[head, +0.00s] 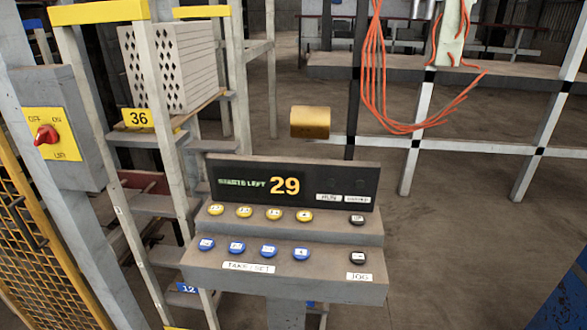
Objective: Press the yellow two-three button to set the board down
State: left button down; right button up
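A grey control console (285,285) stands in the front middle of the head view. Its upper step carries a row of several yellow buttons, from the leftmost (216,209) to the rightmost (304,215). Their labels are too small to read, so I cannot tell which is two-three. The dark display (290,183) shows a large yellow 29. Pale hollow bricks (175,65) with diamond-shaped holes are stacked on a board (198,107) in the rack at the upper left, by a yellow 36 sign (138,119). Neither of my grippers is in view.
A grey switch box (60,130) with a red knob (46,134) is at left. Orange cables (372,75) hang at upper right. The floor right of the console is clear.

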aim_at(243, 212)
jog(key=j+u, duration=0.35)
jog(key=j, duration=3.35)
jog(key=z, duration=1.7)
